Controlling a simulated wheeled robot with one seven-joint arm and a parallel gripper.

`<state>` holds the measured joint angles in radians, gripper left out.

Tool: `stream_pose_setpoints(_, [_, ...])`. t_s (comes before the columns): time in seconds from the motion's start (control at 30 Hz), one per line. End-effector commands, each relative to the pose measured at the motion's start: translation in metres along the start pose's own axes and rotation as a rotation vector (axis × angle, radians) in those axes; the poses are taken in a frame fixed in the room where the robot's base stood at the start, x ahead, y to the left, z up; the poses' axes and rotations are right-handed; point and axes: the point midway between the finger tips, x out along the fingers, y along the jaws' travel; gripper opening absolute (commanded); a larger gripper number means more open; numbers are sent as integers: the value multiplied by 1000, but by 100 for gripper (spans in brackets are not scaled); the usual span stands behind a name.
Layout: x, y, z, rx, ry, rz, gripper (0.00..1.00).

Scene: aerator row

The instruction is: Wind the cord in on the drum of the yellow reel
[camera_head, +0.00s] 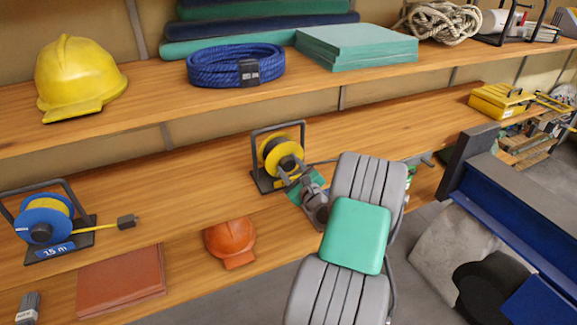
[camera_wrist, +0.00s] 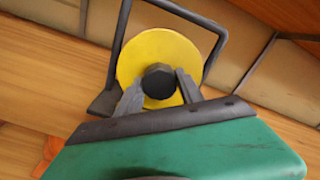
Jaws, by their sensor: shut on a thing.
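The yellow reel (camera_head: 273,150) stands upright in a dark frame on the lower wooden shelf, near the middle of the head view. In the wrist view its yellow disc (camera_wrist: 138,57) faces me, with a dark knob (camera_wrist: 158,81) at the front. My gripper (camera_head: 290,171) reaches the reel from the front right. In the wrist view my gripper (camera_wrist: 158,88) has one finger on each side of the knob and is shut on it. A short dark length, perhaps cord, shows to the right of the reel; my arm hides where it leads.
A blue reel (camera_head: 43,220) marked 15 m stands at the left with a yellow cord and dark plug. An orange cap (camera_head: 230,241) and brown-red mats (camera_head: 121,281) lie along the front edge. The upper shelf holds a yellow helmet (camera_head: 75,78) and blue rope (camera_head: 235,65). Shelf left of the yellow reel is clear.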

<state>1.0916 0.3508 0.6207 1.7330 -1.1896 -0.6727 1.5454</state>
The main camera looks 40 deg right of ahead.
Motion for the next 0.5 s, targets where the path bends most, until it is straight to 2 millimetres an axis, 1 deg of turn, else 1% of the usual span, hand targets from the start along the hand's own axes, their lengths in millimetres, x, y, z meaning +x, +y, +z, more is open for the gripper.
stream_pose_setpoints(0.2, [1, 0, 2, -2, -3, 1, 4])
stream_pose_setpoints(0.23, [1, 0, 2, -2, -3, 1, 45])
stream_pose_setpoints(0.5, [0, -1, 0, -2, 0, -1, 66])
